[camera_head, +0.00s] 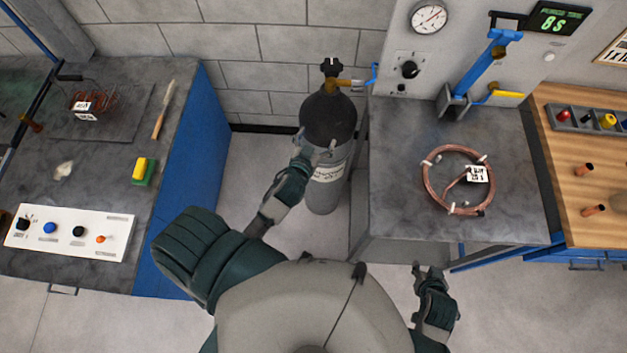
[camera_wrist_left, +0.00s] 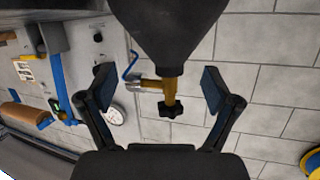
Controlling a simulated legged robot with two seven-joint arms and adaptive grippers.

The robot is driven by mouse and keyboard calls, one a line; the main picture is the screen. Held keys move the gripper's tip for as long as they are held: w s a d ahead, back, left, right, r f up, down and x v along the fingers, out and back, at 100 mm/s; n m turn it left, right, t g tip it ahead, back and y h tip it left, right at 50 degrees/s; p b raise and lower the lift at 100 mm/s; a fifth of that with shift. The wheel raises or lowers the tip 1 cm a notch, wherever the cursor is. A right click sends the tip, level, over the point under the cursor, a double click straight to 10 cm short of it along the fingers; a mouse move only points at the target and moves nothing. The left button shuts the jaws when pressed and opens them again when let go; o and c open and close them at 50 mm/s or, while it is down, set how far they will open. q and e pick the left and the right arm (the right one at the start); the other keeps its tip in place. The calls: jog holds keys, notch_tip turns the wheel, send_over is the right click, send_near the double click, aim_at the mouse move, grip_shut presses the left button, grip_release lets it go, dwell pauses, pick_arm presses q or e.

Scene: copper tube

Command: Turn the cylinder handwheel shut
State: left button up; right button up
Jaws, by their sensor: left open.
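The gas cylinder (camera_head: 328,120) stands upright on the floor between the two benches, with a dark top and grey body. Its black handwheel (camera_head: 330,67) sits on top above a brass valve (camera_head: 345,83). In the left wrist view the handwheel (camera_wrist_left: 171,107) appears below the brass valve (camera_wrist_left: 168,86), between my fingers in the picture but apart from them. My left gripper (camera_head: 314,146) is open and empty, in front of the cylinder's shoulder and below the handwheel. It also shows in the left wrist view (camera_wrist_left: 158,88). My right gripper (camera_head: 430,272) hangs low near the right bench; its jaw state is unclear.
A blue hose (camera_head: 375,73) joins the valve side to the grey panel with a gauge (camera_head: 429,17). A copper coil (camera_head: 428,181) lies on the grey bench (camera_head: 395,215) right of the cylinder. The blue-sided bench (camera_head: 190,150) stands left.

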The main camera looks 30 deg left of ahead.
aim_at(339, 60)
pick_arm(q)
jog(key=s+f+g, duration=0.2)
jog(key=f, duration=0.9)
jog(key=s+d+f+m+g+h+b, duration=0.1)
jog(key=s+f+g, duration=0.1)
jog(key=f, duration=0.8)
jog(key=shift+d+f+m+g, duration=0.15)
jog(key=shift+f+m+g, duration=0.15)
jog(key=shift+f, duration=0.05)
pick_arm(e)
jog(key=shift+f, duration=0.75)
